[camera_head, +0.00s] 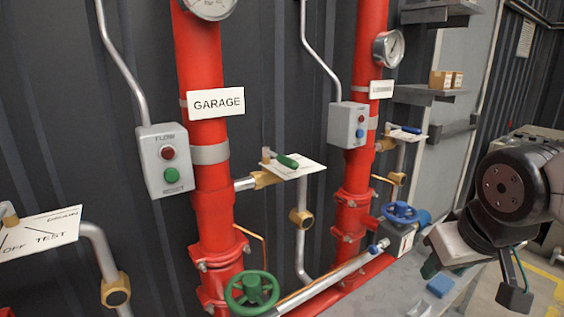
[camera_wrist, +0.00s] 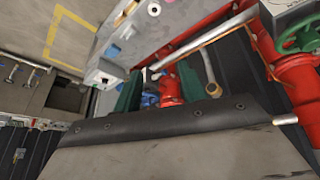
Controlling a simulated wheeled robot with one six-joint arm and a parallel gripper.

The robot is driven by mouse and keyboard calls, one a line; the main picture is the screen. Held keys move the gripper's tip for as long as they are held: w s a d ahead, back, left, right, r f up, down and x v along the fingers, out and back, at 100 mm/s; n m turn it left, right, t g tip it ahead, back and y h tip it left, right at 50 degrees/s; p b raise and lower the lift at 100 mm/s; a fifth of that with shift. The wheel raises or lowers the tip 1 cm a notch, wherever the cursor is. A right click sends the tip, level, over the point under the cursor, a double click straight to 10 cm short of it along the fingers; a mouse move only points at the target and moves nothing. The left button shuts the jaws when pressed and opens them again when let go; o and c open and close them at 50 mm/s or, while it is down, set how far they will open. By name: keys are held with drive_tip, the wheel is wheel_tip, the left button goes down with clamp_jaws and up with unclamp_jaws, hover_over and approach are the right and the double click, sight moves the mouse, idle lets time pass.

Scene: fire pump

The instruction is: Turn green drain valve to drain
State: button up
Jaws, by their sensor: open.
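The green lever of the drain valve (camera_head: 287,160) shows in the head view on the brass fitting beside the red GARAGE pipe. It lies over a white label plate (camera_head: 305,170) whose text I cannot read. A green handwheel (camera_head: 252,292) sits lower on the same pipe; a green wheel also shows at the upper right of the wrist view (camera_wrist: 300,32). My gripper (camera_head: 431,267) is at the right, well apart from the green lever. In the wrist view its two green fingers (camera_wrist: 160,88) stand apart with nothing held.
A second red pipe (camera_head: 352,215) carries a blue lever (camera_head: 405,129) and a blue handwheel (camera_head: 400,212), between my gripper and the GARAGE pipe. A grey button box (camera_head: 164,160) is left of that pipe. A small blue block (camera_head: 440,286) lies on the grey surface.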

drive_tip(key=w+a+r+n+t, duration=0.15)
drive_tip(key=w+a+t, duration=0.25)
drive_tip(key=w, duration=0.6)
drive_tip(key=n+t+y, duration=0.6)
drive_tip(key=n+y, duration=0.1)
drive_tip(key=y, duration=0.3)
approach(279, 157)
drive_tip(key=shift+w+d+f+m, duration=0.25)
drive_tip(key=shift+w+d+f, duration=0.05)
drive_tip(key=shift+w+f, duration=0.1)
drive_tip(key=x, duration=0.7)
drive_tip(key=shift+w+a, duration=0.1)
drive_tip(key=shift+a, duration=0.05)
clamp_jaws()
